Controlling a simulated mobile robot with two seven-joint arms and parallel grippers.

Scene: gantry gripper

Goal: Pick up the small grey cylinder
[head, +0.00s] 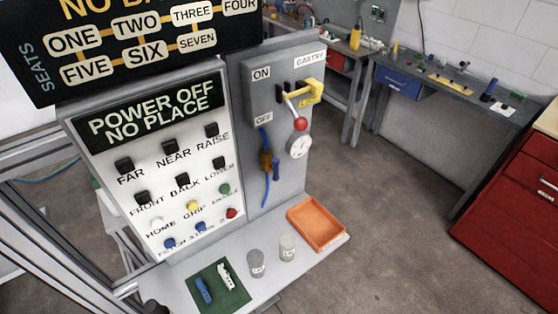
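A small grey cylinder (256,264) stands upright on the light grey shelf (269,290) below the control panel, with a small label on its front. A paler, cream cylinder (287,248) stands just to its right, apart from it and of similar size. Neither of my grippers can be made out in the head view, so nothing shows near the grey cylinder.
A green mat (238,298) with a blue and a white item lies left of the cylinders. An orange tray (316,224) sits to their right. The button panel (150,165) and gantry lever box (285,85) rise behind. Open floor lies right of the shelf.

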